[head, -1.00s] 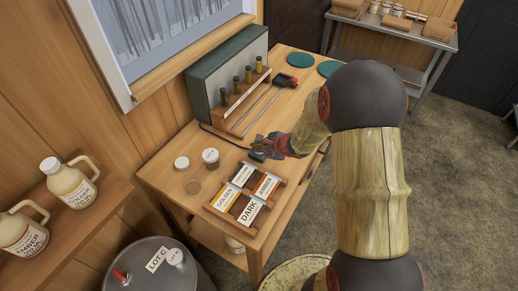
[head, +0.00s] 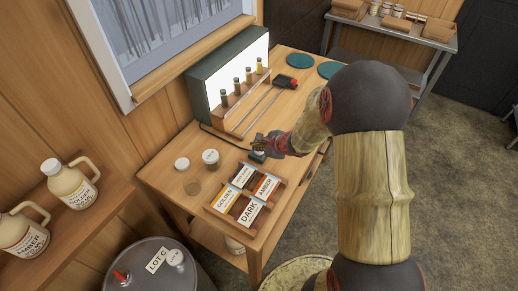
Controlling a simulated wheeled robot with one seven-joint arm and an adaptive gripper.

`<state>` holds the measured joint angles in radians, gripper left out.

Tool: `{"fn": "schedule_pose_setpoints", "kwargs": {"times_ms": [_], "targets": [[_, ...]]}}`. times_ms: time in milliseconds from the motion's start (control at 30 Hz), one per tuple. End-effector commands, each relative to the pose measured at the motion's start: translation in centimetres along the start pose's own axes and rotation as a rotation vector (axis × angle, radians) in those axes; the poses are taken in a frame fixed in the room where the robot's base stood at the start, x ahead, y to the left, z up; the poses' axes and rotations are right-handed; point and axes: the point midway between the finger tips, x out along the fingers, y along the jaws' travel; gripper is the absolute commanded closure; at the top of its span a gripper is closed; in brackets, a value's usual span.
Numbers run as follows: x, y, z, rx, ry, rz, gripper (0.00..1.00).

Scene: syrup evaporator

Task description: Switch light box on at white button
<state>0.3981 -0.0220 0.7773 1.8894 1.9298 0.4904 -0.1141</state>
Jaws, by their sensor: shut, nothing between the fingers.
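The light box (head: 200,88) stands against the wall at the back of the wooden table, and its front panel glows bright white. A thin dark cord runs from it across the table to a small dark switch box (head: 257,156). My gripper (head: 260,146) is shut and empty, with its fingertips down at the switch box. The white button is hidden or too small to make out under the fingertips, and I cannot tell whether they touch it.
A wooden rack (head: 238,101) with several sample vials stands before the light box. A label tray (head: 214,213) with DARK, AMBER and GOLDEN cards sits at the table's front. Small jars (head: 210,157) stand left of my gripper. Jugs (head: 69,184) stand on the left shelf.

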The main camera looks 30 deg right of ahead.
Motion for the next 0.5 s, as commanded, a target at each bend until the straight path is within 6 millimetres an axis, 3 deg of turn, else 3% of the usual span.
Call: {"fn": "schedule_pose_setpoints", "kwargs": {"times_ms": [267,500], "targets": [[-0.2,-0.2,0.2,-0.001,0.000,0.000,1.00],[-1.7,-1.3,1.2,0.000,0.000,-0.001,1.00]]}}
